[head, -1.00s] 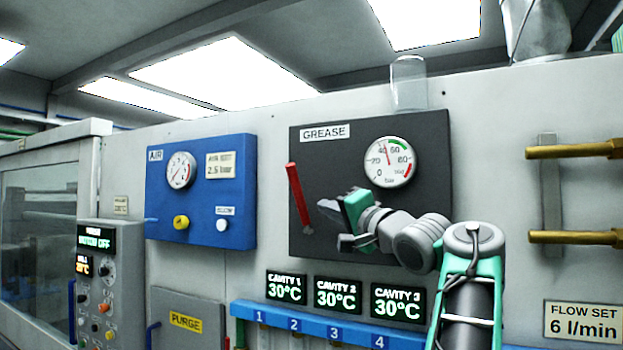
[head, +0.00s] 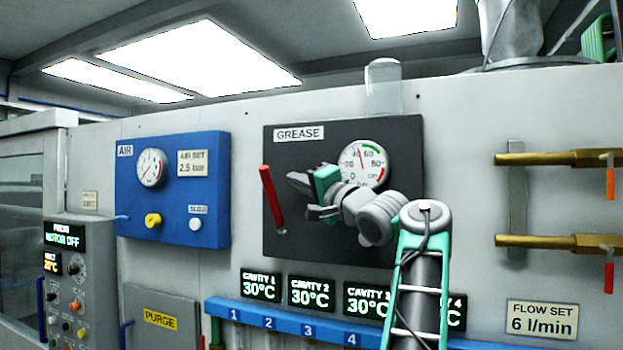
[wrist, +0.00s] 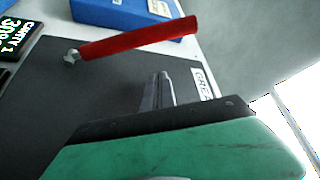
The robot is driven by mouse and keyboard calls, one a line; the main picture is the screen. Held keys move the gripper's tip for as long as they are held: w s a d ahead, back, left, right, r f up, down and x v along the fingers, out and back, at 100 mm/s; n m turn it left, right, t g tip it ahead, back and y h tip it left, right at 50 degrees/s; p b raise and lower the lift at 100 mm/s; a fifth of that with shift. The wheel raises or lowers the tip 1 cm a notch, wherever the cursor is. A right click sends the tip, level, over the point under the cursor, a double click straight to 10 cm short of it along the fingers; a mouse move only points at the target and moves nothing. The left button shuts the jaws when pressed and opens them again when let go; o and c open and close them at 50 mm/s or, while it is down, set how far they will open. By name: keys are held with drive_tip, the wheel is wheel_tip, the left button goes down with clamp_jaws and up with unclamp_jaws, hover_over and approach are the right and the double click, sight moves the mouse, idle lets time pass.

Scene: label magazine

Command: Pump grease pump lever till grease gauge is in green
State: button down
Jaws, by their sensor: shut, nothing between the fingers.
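The red pump lever (head: 271,198) stands on the dark grease panel (head: 400,225), leaning slightly left, with its pivot at the bottom. It also shows in the wrist view (wrist: 140,38), across the picture beyond the fingertips. The round grease gauge (head: 363,163) has a green band at upper right and a red band at lower right. Its needle points near 40, left of the green; my arm covers the dial's lower edge. My gripper (head: 314,212) is shut and empty, right of the lever. A gap separates its fingers (wrist: 158,90) from the lever.
The blue air panel (head: 205,225) stands to the left with a gauge and knobs. Cavity displays (head: 311,293) and a blue numbered rail (head: 252,311) lie below the grease panel.

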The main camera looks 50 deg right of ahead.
sight(272, 198)
drive_tip(key=shift+w+a+f+b, duration=0.65)
drive_tip(key=shift+w+f+b, duration=0.1)
drive_tip(key=shift+b, duration=0.35)
drive_tip(key=shift+s+a, duration=0.15)
drive_tip(key=shift+a, duration=0.4)
drive_tip(key=shift+s+a, duration=0.15)
drive_tip(key=shift+a, duration=0.35)
drive_tip(key=shift+f+b, duration=0.15)
drive_tip(key=shift+b, duration=0.2)
